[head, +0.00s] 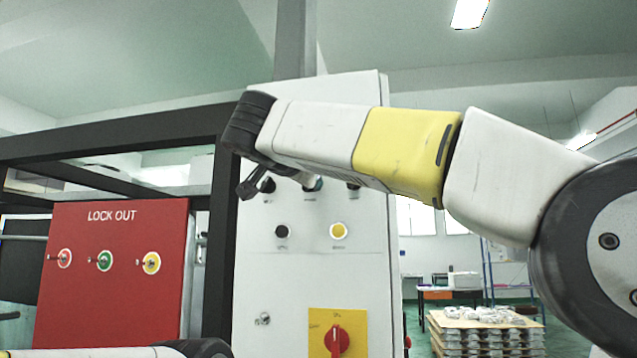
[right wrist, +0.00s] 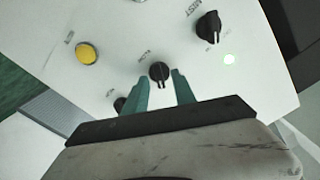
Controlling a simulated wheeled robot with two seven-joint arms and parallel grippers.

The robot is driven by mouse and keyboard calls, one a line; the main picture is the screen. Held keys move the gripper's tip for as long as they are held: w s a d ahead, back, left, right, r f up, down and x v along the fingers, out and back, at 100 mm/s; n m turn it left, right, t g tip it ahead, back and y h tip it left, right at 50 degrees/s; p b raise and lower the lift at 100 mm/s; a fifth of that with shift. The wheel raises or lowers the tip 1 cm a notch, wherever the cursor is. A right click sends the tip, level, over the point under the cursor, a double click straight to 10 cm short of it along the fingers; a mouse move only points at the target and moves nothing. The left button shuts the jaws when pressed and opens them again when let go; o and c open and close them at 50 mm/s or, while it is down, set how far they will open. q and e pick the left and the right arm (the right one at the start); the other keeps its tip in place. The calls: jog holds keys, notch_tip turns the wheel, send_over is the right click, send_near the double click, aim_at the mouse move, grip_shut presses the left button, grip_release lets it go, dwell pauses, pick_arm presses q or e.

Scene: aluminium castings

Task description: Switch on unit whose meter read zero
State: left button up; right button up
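The light grey control panel (head: 365,270) fills the middle of the head view. My right gripper (right wrist: 161,77) has its teal fingers apart, one on each side of a black knob (right wrist: 159,72); I cannot tell whether they touch it. A third black knob (right wrist: 120,103) is partly hidden by a finger. In the head view my right arm covers the panel's upper part. No meter shows. My left gripper is out of view.
A yellow button (right wrist: 87,53) is on the panel, also in the head view (head: 340,231). Lower down is a red rotary switch (head: 337,340) on a yellow plate. A red LOCK OUT box (head: 110,275) and a black frame (head: 218,260) stand left. Stacked castings (head: 480,318) are behind right.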

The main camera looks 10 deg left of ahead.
jog(key=s, duration=0.8)
jog(key=shift+a, duration=0.15)
jog(key=shift+w, duration=0.1)
